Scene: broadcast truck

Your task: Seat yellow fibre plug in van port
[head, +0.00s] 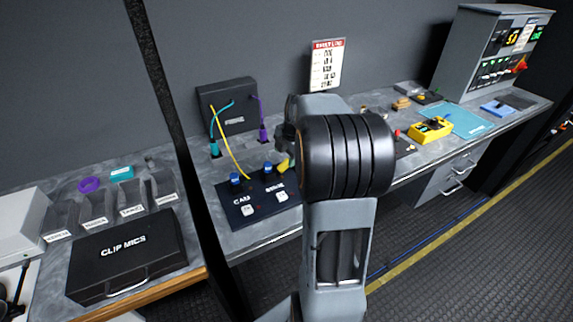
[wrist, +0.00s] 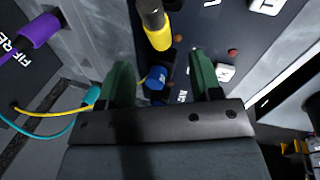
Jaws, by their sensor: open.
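The yellow plug (head: 284,166) is at the right part of the black panel (head: 236,212), partly hidden by my arm. In the wrist view the yellow plug (wrist: 158,38), with a dark grey end, is just beyond my fingertips. My gripper (wrist: 160,62) is open, its two green fingers apart with nothing gripped. A blue cap (wrist: 157,79) shows between the fingers. The panel carries two blue caps, one here (head: 236,179), and white buttons. A yellow cable (head: 229,146) runs from the black fibre box (head: 240,97) to the panel. I cannot tell which opening is the van port.
A teal plug (head: 214,149) and a purple plug (head: 262,136) hang at the fibre box. A clip mics case (head: 128,255) and bins lie left of a dark post (head: 170,110). A yellow device (head: 430,130) and blue mat (head: 466,121) lie to the right.

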